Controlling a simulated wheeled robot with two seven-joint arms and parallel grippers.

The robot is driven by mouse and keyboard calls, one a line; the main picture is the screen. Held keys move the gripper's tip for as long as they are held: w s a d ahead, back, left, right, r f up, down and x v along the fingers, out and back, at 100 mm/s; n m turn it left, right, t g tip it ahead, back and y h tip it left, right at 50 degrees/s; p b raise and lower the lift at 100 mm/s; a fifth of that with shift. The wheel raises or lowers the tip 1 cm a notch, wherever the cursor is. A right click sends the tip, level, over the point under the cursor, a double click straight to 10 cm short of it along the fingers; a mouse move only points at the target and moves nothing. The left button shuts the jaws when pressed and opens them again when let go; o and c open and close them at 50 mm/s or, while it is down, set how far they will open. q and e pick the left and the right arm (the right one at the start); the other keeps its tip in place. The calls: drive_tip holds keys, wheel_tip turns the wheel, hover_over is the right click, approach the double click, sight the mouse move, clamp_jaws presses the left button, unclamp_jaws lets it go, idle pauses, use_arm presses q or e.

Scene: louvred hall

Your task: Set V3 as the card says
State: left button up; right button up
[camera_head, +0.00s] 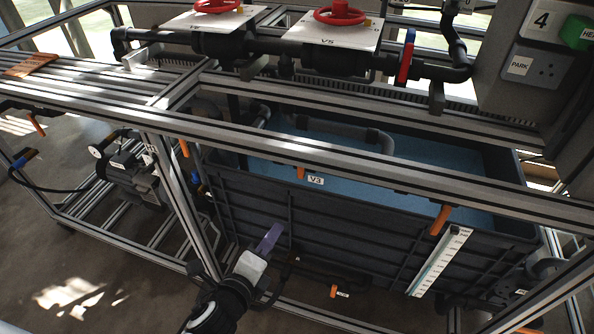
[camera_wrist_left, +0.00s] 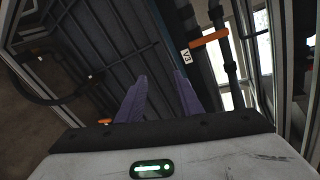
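The V3 label (camera_head: 316,180) is a white tag on the front rail above the dark tank wall. An orange lever (camera_head: 301,173) sits just left of it. In the left wrist view the V3 label (camera_wrist_left: 186,56) has an orange lever (camera_wrist_left: 209,38) beside it. My left gripper (camera_head: 270,238) has purple fingers and is below and left of the label, in front of the tank wall. In the left wrist view its fingers (camera_wrist_left: 160,95) stand apart with nothing between them. An orange plate (camera_head: 30,64) lies at the far left; its writing is unreadable. My right gripper is out of view.
The tank (camera_head: 380,240) holds blue water behind the metal rail. Another orange lever (camera_head: 440,220) stands right of V3, near a white scale (camera_head: 438,262). Red handwheels, one marked V5 (camera_head: 335,14), sit on the upper pipe. A pump (camera_head: 130,168) stands lower left.

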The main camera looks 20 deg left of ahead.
use_arm(q)
drive_tip(key=w+r+m+t+b, duration=0.2)
drive_tip(key=w+r+m, duration=0.2)
drive_tip(key=w+m, duration=0.3)
drive_tip(key=w+d+r+m+t+b, duration=0.1)
drive_tip(key=w+r+m+t+b, duration=0.1)
drive_tip(key=w+r+m, duration=0.2)
drive_tip(key=w+m, duration=0.3)
drive_tip(key=w, duration=0.3)
drive_tip(key=shift+w+d, duration=0.2)
drive_tip(key=shift+w, duration=0.2)
drive_tip(key=shift+f, duration=0.1)
clamp_jaws()
idle(0.6)
